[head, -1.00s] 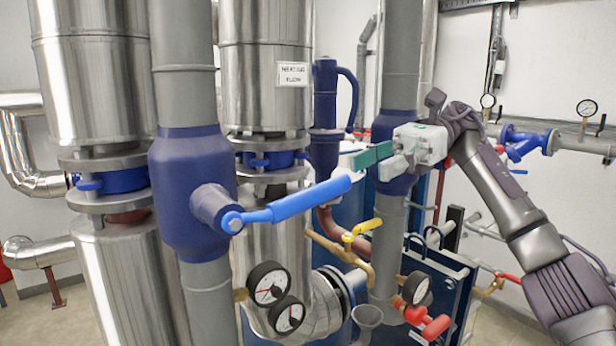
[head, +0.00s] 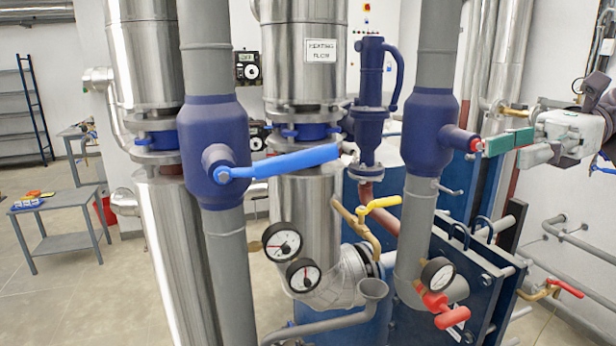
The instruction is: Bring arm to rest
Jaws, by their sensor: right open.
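My right gripper (head: 500,146) is at the right edge of the head view, white with green finger pads. Its fingers point left and are apart, with nothing seen between them. The fingertips lie close to the red-tipped stem of the right blue valve (head: 428,130); I cannot tell whether they touch it. The left blue valve (head: 208,140) has a long blue lever (head: 290,160) that points right and slightly up, well apart from the gripper. My left gripper is not in view.
Pressure gauges (head: 282,241), a yellow-handled valve (head: 380,204) and a red-handled valve (head: 440,308) crowd the lower middle. The blue plate exchanger (head: 470,270) stands at the lower right. A grey table (head: 62,212) with tools and open floor lie at the left.

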